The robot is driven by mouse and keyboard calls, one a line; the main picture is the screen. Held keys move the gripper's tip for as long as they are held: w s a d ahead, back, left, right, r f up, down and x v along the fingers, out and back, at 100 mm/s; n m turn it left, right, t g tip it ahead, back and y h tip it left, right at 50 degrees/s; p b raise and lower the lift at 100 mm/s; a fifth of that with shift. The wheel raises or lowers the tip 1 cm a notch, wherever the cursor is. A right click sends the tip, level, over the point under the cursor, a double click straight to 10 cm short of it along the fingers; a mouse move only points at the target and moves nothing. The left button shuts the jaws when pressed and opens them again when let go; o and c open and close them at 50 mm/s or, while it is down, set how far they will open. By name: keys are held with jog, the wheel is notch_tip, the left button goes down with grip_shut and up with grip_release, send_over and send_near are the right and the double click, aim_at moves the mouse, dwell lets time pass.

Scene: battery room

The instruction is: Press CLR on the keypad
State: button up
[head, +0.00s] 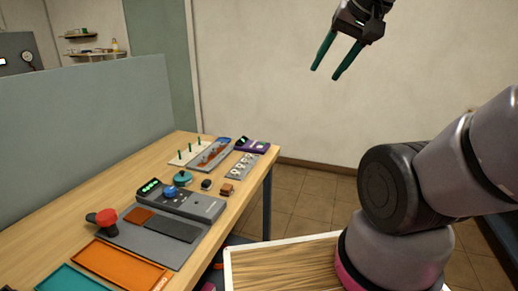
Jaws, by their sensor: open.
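My gripper (328,72) is at the top of the head view, in front of the pale wall. Its two dark green fingers are apart with nothing between them. It is high above the bench and well clear of it. No keypad with readable keys shows, and no CLR label can be made out. A small grey panel with several pale squares (241,166) lies near the bench's right edge; it may be the keypad, but I cannot tell. A grey device with a lit green display (149,186) and a blue part on top is nearer me.
A grey-green partition (80,130) stands behind. Air between gripper and bench is clear.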

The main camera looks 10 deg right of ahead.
grip_shut()
dwell(1.6)
